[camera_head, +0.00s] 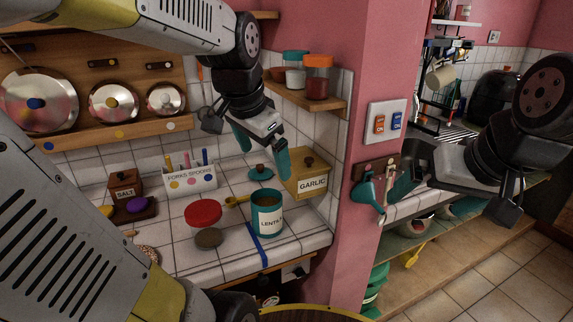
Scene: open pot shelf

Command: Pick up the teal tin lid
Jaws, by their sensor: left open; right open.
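The teal tin lid (260,174) lies on the white tiled counter, a small round disc with a dark knob on top. It sits behind an open teal tin (267,222) labelled as lentils and left of the wooden garlic box (310,180). My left gripper (262,152) points down above the lid, with its teal fingers open and apart to either side. Nothing is between the fingers, and a gap to the lid appears to remain. My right gripper (384,190) is open and empty, in front of the pink wall edge at the right.
A red lid (203,213) and a grey disc (208,238) lie left of the tin. A shelf (300,99) with jars hangs above the garlic box.

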